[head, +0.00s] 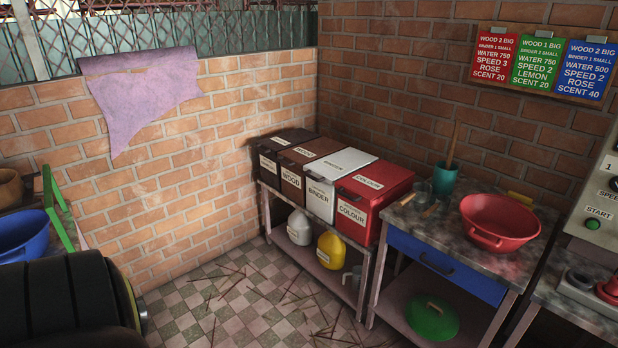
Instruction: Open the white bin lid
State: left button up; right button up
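The white bin (321,199) stands in a row of bins on a low shelf unit against the brick wall, and its front label reads "BINDER". Its white lid (343,163) lies shut on top, with a dark handle (315,177) at the front edge. A brown bin (291,181) labelled "WOOD" stands to its left and a red bin (352,217) labelled "COLOUR" to its right, both with lids shut. Neither of my grippers shows in the head view.
A table (424,217) to the right holds a red basin (499,221) and a green cup (444,178). Jugs (331,250) stand on the shelf below the bins. Thin sticks lie scattered on the checkered floor (222,292). A dark rounded object (68,303) fills the lower left.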

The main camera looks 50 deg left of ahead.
aim_at(335, 166)
jog(key=z, duration=0.05)
jog(key=k, duration=0.3)
jog(key=u, duration=0.85)
